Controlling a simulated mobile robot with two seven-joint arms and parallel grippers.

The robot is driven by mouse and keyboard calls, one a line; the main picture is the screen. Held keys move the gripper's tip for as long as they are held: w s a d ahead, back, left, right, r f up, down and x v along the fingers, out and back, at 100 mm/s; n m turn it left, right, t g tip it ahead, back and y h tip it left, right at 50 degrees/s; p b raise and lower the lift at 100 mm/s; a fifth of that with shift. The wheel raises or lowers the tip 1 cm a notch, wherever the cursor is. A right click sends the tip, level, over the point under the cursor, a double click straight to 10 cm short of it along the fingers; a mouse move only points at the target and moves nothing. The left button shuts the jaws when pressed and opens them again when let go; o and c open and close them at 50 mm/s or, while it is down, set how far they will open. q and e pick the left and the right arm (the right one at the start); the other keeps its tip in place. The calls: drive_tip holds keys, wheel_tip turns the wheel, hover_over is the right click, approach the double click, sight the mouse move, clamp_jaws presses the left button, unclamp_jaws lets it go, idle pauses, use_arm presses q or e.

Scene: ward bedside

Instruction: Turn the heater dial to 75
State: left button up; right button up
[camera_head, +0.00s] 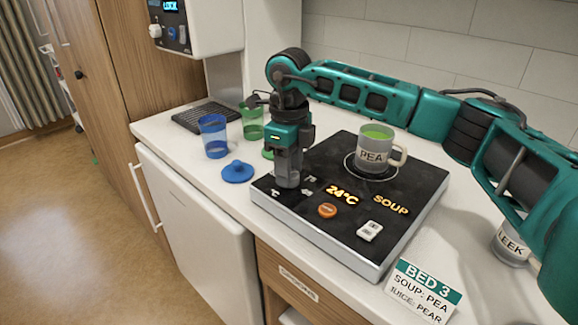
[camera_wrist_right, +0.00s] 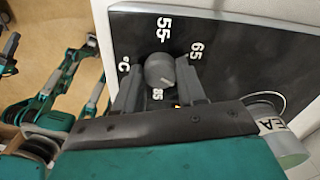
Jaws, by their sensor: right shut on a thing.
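The heater (camera_head: 330,245) is a black-topped slab on the counter, with a lit 24°C readout and the word SOUP. Its dial (camera_wrist_right: 160,69) is a dark grey round knob at the corner, with 55, 65, 85 and °C printed around it in the right wrist view. In the head view the gripper hides the dial.
A mug labelled PEA (camera_head: 372,155) with green soup stands on the heater's ring. An orange button (camera_head: 327,210) and white switch (camera_head: 370,231) are on its front. Blue (camera_head: 214,137) and green (camera_head: 252,122) cups and a blue lid (camera_head: 237,171) stand left. A BED 3 card (camera_head: 424,290) stands right.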

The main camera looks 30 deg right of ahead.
drive_tip(key=o, duration=1.1)
drive_tip(key=shift+c, duration=0.2)
drive_tip(key=shift+r, duration=0.1)
wheel_tip(320, 180, up, 13)
drive_tip(key=shift+f, duration=0.2)
